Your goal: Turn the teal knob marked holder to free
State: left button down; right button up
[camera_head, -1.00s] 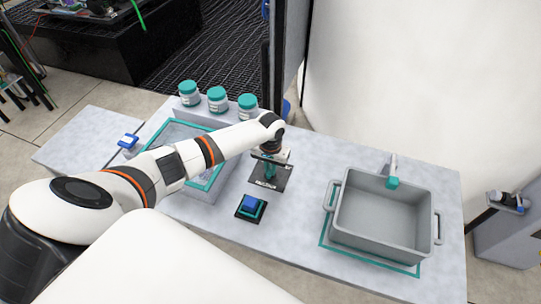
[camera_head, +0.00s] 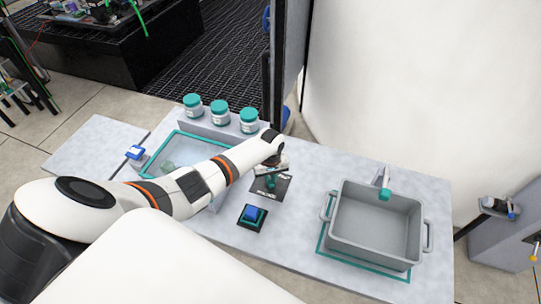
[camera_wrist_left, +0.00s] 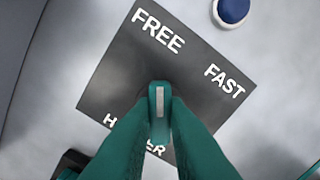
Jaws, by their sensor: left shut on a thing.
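The teal knob (camera_wrist_left: 159,104) stands on a dark square plate (camera_wrist_left: 110,75) lettered FREE, FAST and a partly covered word that reads as HOLDER. A white line on the knob runs upright in the left wrist view, its upper end toward the FREE side. My left gripper (camera_wrist_left: 160,125) is shut on the knob, one teal finger at each side. In the head view my left gripper (camera_head: 271,183) is down over the plate (camera_head: 260,190), and the knob is hard to tell from the fingers. My right gripper is not in view.
A blue button (camera_head: 252,213) on a dark base sits in front of the plate. A grey tote (camera_head: 345,222) stands at the right. A teal-rimmed tray (camera_head: 165,143) and several teal-lidded jars (camera_head: 219,113) are at the left and back. A blue-topped item (camera_head: 135,153) sits beside the tray.

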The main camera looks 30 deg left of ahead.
pick_arm(q)
jog(key=shift+a+r, duration=0.1)
dwell(0.3)
jog(key=c, duration=1.4)
grip_release()
jog(key=shift+c, duration=0.2)
notch_tip(320, 180, up, 12)
